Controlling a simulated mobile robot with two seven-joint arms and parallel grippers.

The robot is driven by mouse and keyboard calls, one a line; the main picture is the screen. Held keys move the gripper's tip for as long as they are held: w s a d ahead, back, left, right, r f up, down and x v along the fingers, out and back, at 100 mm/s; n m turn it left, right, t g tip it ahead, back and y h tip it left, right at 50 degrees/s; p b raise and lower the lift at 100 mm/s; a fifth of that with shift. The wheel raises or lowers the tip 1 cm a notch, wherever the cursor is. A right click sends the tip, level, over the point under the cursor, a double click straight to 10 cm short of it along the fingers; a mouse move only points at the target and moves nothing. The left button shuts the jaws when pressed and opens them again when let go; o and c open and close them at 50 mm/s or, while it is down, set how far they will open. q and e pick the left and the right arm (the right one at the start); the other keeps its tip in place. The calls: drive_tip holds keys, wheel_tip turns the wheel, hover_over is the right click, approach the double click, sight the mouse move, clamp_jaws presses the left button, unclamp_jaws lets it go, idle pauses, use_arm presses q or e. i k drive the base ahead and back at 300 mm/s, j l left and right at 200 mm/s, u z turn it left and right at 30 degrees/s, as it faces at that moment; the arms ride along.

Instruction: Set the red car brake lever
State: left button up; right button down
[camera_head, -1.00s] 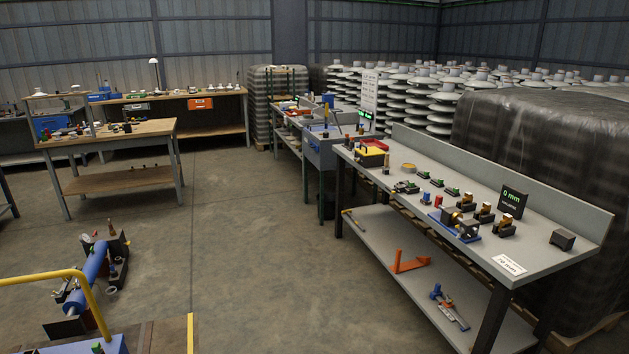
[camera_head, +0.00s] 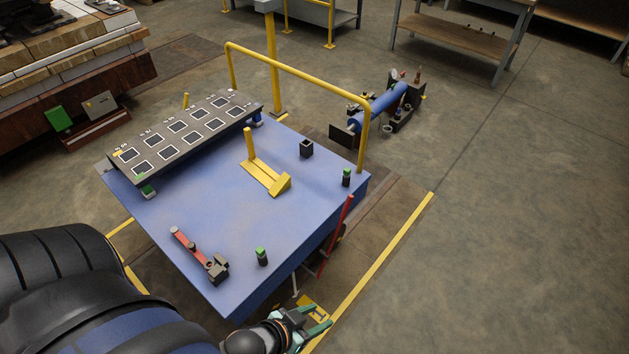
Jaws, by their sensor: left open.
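A blue flat-topped car (camera_head: 215,220) stands below me. A long red lever (camera_head: 336,236) rises at a tilt beside its near right side; its lower end is partly hidden by the car's edge. A shorter red bar with a dark clamp-like block (camera_head: 198,252) lies on the deck near the left front edge. My left gripper (camera_head: 320,320) is open at the bottom of the picture, below the red lever and apart from it. Nothing shows between its fingers. My right gripper is not in view.
A yellow handrail (camera_head: 300,75) stands at the car's far side. The deck carries a dark tray with marked squares (camera_head: 186,134), a yellow wedge (camera_head: 268,178) and small green-topped posts (camera_head: 262,256). A blue cylinder device (camera_head: 378,108) sits on the floor. Floor at right is clear.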

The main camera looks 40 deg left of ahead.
sight(348, 202)
drive_tip(key=i+u, duration=0.25)
drive_tip(key=u, duration=0.15)
drive_tip(key=i+u, duration=0.35)
drive_tip(key=i+l+u, duration=0.1)
drive_tip(key=u, duration=0.3)
drive_tip(key=i+l+u, duration=0.15)
drive_tip(key=u, duration=0.25)
drive_tip(key=i, duration=0.05)
